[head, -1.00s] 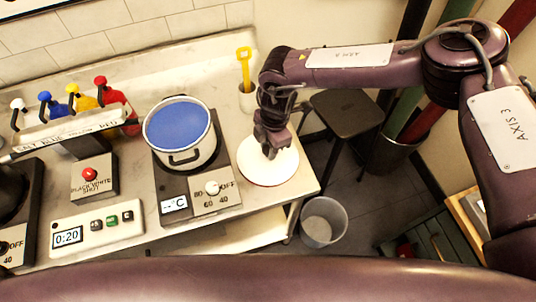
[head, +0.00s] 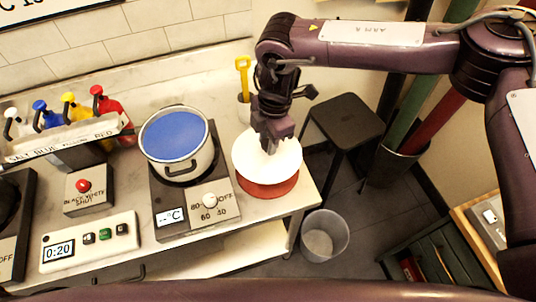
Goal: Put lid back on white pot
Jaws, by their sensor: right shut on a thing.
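The white pot (head: 203,162) stands uncovered on a dark hotplate (head: 160,212), filled with blue liquid (head: 173,135). Its dark handle faces the front. The round white lid (head: 251,162) is to the right of the pot, held a little above a reddish-brown round mat (head: 268,190). My right gripper (head: 270,146) is shut on the lid at its middle, from above; the grip point is partly hidden by the fingers. My left gripper is not in view.
A yellow utensil in a white cup (head: 244,108) stands behind the lid. Colored bottles in a labelled rack (head: 66,140), a red-button box (head: 89,191) and a timer (head: 90,243) are at the left. A bin (head: 324,236) and stool (head: 350,120) stand off the table's right edge.

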